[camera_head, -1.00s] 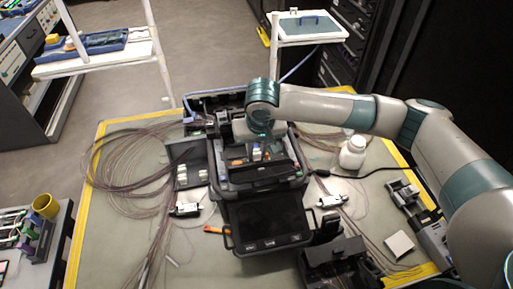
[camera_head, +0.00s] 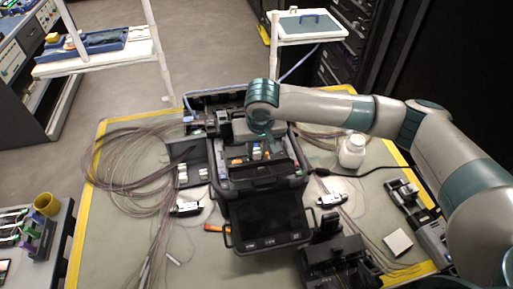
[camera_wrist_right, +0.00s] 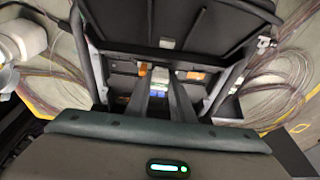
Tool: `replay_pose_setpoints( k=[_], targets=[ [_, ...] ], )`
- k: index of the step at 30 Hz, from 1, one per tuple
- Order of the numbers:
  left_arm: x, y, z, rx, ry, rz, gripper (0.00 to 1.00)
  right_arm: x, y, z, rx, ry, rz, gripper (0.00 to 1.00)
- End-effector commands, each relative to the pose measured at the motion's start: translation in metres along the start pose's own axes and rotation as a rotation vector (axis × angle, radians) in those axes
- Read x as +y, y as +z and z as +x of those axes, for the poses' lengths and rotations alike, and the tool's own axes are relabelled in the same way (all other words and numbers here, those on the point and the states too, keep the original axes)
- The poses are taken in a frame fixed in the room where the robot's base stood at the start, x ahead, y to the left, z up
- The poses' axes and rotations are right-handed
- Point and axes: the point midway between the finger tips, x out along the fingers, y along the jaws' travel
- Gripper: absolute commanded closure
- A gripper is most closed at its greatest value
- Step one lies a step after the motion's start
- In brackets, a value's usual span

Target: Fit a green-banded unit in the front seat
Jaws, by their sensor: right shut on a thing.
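My right gripper (camera_head: 268,140) reaches down into the open splicer case (camera_head: 262,186) at the middle of the table. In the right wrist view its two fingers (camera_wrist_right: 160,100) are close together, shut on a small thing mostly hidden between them. I cannot make out a green band on it. A small blue part (camera_wrist_right: 157,94) shows between the fingers. Pale small units (camera_head: 256,152) show in the case below the gripper, with an orange part (camera_head: 237,161) to their left. The front seat cannot be clearly told apart. My left gripper is not in view.
A dark screen (camera_head: 268,217) is at the case's front. A dark tray with pale pieces (camera_head: 182,174) lies left of it, near coiled fibres (camera_head: 125,165). A white bottle (camera_head: 352,152) stands right. A black device (camera_head: 338,262) sits at the front right.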

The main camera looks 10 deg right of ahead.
Motion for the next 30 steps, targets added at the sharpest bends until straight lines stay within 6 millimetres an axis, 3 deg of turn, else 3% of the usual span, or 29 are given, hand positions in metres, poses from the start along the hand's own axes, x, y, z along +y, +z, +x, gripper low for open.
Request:
replay_pose_setpoints(
  k=[1,3,22,30],
  targets=[
    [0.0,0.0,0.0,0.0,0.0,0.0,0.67,-0.001,0.006,0.003,-0.015,0.001,-0.004,0.72],
    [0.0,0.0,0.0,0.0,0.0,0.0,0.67,0.0,0.006,0.003,-0.015,0.002,-0.004,0.57],
    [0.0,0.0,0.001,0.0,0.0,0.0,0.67,0.003,0.006,0.004,-0.017,0.009,-0.001,0.57],
    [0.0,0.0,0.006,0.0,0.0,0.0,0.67,0.001,0.004,-0.015,-0.011,0.005,-0.001,0.57]
  ],
)
